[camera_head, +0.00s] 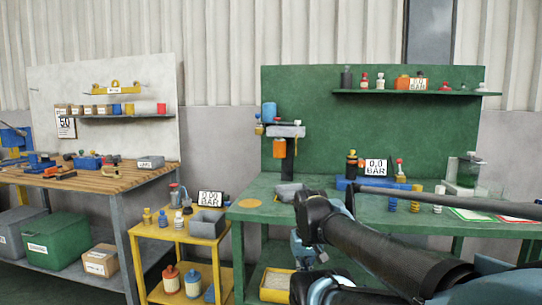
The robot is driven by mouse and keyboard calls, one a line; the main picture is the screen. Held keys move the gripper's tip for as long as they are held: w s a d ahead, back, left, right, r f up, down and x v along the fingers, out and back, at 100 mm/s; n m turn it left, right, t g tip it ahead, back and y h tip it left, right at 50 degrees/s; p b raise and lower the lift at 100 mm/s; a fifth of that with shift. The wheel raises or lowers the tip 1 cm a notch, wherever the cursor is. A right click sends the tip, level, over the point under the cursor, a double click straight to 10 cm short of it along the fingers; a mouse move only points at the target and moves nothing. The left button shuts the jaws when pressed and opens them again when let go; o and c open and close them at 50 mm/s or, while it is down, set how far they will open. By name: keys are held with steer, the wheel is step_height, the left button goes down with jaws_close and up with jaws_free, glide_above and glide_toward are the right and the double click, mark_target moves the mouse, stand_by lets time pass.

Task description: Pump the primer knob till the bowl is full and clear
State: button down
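A filter unit stands on a dark post at the left of the green bench. It has a grey head (287,131), a blue cylinder (269,112) above and an orange cylinder (279,148) below. Small yellow and blue parts (259,127) sit at the head's left end. I cannot tell which part is the primer knob. I cannot make out a clear bowl or any liquid level on this unit. My dark arm crosses the lower right, in front of the bench, and its joints stand right of and below the filter unit. No gripper fingers show.
The green bench (262,206) carries gauges, coloured bottles, springs and a clear-walled device (464,172) at right. A yellow cart (180,233) stands left of it. A wooden workbench (100,180) is further left. My arm hides part of the bench front.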

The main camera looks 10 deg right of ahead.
steer(key=shift+w+f, duration=0.2)
steer(key=shift+w, duration=0.3)
stand_by(0.9)
step_height(320, 180, up, 57)
steer(key=n+t+h, duration=0.1)
steer(key=n+t, duration=0.6)
steer(key=n, duration=0.1)
glide_above(277, 120)
steer(key=w, duration=0.2)
steer(key=shift+a, duration=0.35)
steer(key=shift+f, duration=4.4)
